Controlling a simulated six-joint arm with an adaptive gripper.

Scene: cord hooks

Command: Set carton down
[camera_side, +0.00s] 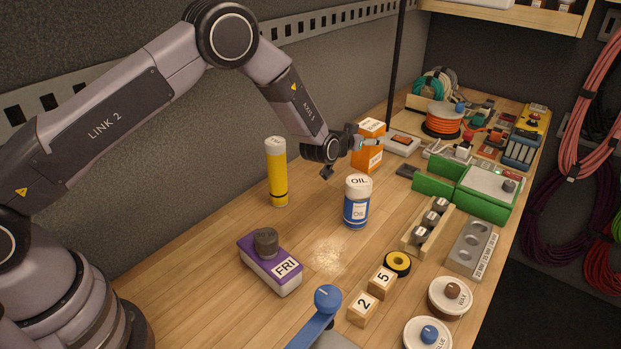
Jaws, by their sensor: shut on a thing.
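An orange carton (366,160) with white labels is upright toward the back of the wooden bench, near the wall. My gripper (369,142) reaches it from the left and is shut on it, across its upper half. The fingers cover part of the carton's front face. The carton's lower edge is at or very near the bench top; I cannot tell whether it touches.
A yellow tube (276,172) stands left of the carton, and a white-and-blue oil can (357,203) stands in front. A dark upright pole (396,75) rises behind. Bare bench lies between tube and can.

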